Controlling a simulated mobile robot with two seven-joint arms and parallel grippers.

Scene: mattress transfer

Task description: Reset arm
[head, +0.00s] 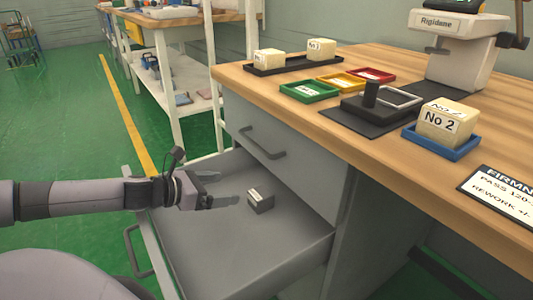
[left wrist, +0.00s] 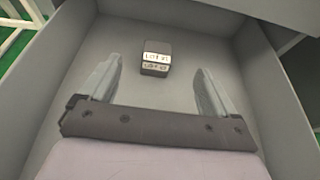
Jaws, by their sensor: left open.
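My left gripper (head: 222,196) reaches in from the left over the open lower drawer (head: 205,250) of the workbench. Its jaws are open and empty. A small dark grey block (head: 261,200) with a white label lies on the drawer floor, just beyond the fingertips. In the left wrist view my left gripper (left wrist: 158,88) has its two fingers spread apart, and the labelled block (left wrist: 156,58) lies ahead, between the lines of the fingers and not touching them. My right gripper does not show in either view.
The wooden benchtop (head: 310,125) bears a blue tray (head: 440,147) with a foam block marked No 2 (head: 447,121), green (head: 309,91), yellow (head: 341,82) and red (head: 371,75) trays, and a Rigidome device (head: 455,50). The upper drawer (head: 285,155) is shut. Green floor (head: 75,125) is clear at left.

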